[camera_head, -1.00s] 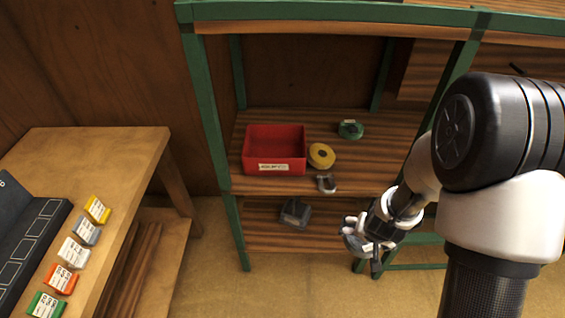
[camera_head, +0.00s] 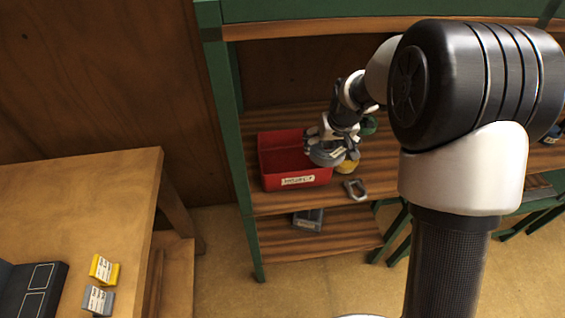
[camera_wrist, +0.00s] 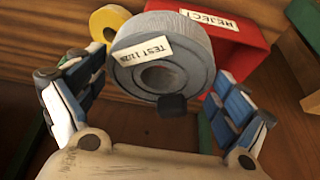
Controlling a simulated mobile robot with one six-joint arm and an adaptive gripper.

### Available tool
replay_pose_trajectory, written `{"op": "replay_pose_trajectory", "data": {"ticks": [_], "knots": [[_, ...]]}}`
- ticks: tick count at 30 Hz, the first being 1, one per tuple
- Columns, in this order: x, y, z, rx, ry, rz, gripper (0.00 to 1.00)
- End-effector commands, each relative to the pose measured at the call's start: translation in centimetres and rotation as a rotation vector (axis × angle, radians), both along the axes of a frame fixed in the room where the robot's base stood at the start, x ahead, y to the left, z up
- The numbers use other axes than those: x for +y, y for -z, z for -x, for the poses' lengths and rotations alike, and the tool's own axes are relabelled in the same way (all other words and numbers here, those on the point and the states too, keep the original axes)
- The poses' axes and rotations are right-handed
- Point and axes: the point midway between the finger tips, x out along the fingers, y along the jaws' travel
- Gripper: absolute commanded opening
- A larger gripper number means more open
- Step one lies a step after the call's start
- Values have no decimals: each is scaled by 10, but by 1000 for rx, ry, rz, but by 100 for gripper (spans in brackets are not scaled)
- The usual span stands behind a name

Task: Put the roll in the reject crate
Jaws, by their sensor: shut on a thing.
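A grey tape roll (camera_wrist: 165,62) with a white label reading "TEST" is held by my gripper (camera_wrist: 152,105), its fingers on either side of it. In the head view, my gripper (camera_head: 325,143) and the grey roll (camera_head: 326,158) are over the right end of the red crate (camera_head: 285,183), in front of its right wall from this view. The crate has a white label; in the wrist view the red crate (camera_wrist: 245,48) reads "REJECT" and lies beyond the roll to the right. How high the roll is above the rim is hard to tell.
A yellow roll (camera_head: 347,167) lies on the shelf right of the crate, close to my gripper, and a green roll (camera_head: 368,126) is behind. A small metal item (camera_head: 355,189) lies at the shelf's front edge. A green shelf post (camera_head: 236,165) stands left of the crate.

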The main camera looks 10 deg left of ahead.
Motion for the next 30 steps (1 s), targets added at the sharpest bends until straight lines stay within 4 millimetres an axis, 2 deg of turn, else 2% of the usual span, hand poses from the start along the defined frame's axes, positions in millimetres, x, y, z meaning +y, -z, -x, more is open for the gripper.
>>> {"op": "replay_pose_trajectory", "data": {"ticks": [1,6,9,12,17,20,30], "knots": [[17,-2,-19,-4,-32,-2,58],[64,-13,-60,-4,-129,-3,58],[85,-18,-73,-3,-169,-5,58],[97,-22,-81,-4,-194,-6,58],[106,-20,-85,-3,-212,-6,58],[106,-2,-85,1,-213,-6,58],[106,88,-85,0,-213,-5,58]]}}
